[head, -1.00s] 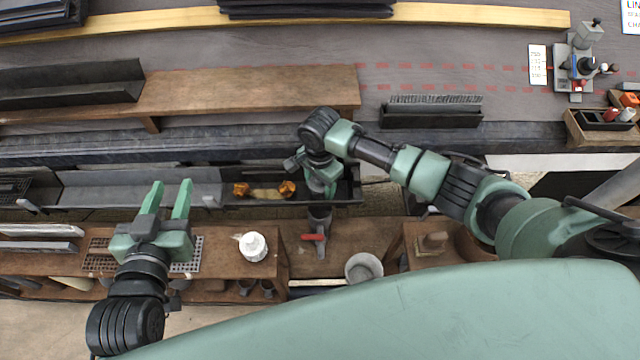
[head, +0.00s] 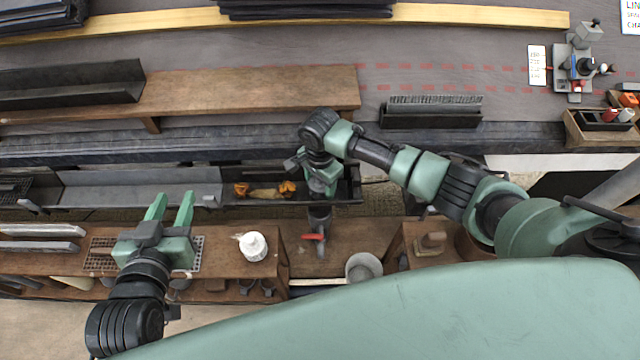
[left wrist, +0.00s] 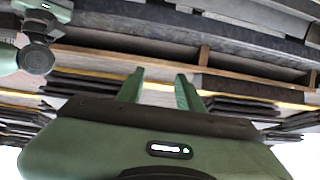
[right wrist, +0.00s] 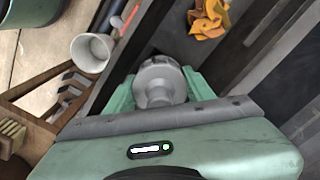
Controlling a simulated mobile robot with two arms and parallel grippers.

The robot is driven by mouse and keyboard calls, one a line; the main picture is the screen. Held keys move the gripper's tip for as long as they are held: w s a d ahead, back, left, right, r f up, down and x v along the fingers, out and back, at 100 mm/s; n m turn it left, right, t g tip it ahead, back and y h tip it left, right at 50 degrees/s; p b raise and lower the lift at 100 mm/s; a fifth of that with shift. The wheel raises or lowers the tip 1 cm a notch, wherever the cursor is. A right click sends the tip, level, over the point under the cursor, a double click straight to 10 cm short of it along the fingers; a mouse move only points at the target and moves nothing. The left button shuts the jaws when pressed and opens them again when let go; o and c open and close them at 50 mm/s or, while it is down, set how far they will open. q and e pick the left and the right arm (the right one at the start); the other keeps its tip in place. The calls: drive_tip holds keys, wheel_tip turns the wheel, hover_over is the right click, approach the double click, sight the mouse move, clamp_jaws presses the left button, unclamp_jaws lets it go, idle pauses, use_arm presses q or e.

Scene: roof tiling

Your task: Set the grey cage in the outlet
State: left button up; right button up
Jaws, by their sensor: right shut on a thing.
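My right gripper (head: 320,190) points down over the right part of the dark gutter (head: 348,190). In the right wrist view it is shut on the grey cage (right wrist: 160,78), a round grey piece between the two green fingers. The outlet is not clearly visible; the cage and gripper hide what is below, so I cannot tell whether the cage touches it. A grey pipe (head: 320,217) shows just below the gutter by the gripper. My left gripper (head: 170,205) is open and empty, above the bench at the left.
Crumpled orange pieces (head: 287,188) lie in the gutter left of my right gripper, also seen in the right wrist view (right wrist: 208,20).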

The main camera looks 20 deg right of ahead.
use_arm(q)
drive_tip(key=shift+s+a+f+g, duration=0.2)
drive_tip(key=shift+s+f+g, duration=0.2)
drive_tip(key=shift+f, duration=0.15)
drive_tip(key=shift+s+f, duration=0.1)
drive_tip(key=shift+f, duration=0.1)
drive_tip(key=shift+s+a+f, duration=0.15)
drive_tip(key=shift+f, duration=0.1)
idle(0.3)
